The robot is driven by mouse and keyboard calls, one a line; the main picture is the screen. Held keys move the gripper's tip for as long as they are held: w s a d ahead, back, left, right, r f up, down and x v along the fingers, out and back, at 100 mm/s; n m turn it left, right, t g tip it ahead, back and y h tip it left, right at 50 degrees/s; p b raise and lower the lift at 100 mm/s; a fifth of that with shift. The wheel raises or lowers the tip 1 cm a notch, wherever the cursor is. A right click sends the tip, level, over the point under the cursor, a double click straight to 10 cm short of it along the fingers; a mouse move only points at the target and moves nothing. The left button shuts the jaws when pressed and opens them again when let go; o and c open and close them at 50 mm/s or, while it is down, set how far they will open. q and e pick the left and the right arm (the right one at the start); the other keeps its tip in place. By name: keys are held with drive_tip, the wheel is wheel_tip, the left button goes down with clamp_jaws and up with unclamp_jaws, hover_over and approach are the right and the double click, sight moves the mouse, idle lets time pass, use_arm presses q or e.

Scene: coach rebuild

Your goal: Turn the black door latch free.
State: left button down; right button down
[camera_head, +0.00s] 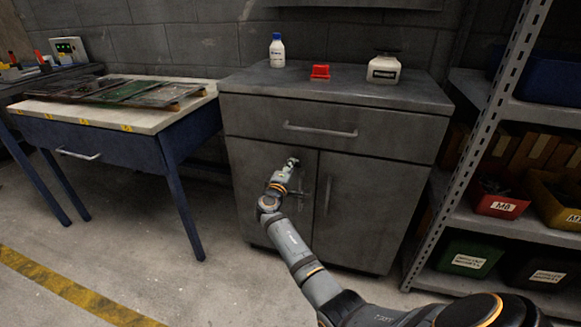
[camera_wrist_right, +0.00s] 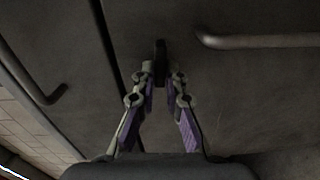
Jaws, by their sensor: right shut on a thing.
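The black door latch (camera_wrist_right: 160,50) sits on the face of the grey cabinet (camera_head: 360,185). In the right wrist view it is a small dark upright piece between my fingertips, its lower part hidden by them. My right gripper (camera_wrist_right: 161,76) is shut on it, one finger on each side. In the head view the right gripper (camera_head: 291,164) is at the cabinet front, below the drawer, and covers the latch there. My left gripper is not in view.
Bar handles show beside the gripper in the wrist view, one at right (camera_wrist_right: 255,41) and one at left (camera_wrist_right: 38,97). The drawer handle (camera_head: 320,130) is above. A blue-legged workbench (camera_head: 140,120) stands left, a metal shelf (camera_head: 490,120) with bins right. The floor between is clear.

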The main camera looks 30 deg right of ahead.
drive_tip(key=c, duration=1.4)
unclamp_jaws()
drive_tip(key=v, duration=0.7)
drive_tip(key=shift+s+a, duration=0.15)
drive_tip(key=shift+a, duration=0.1)
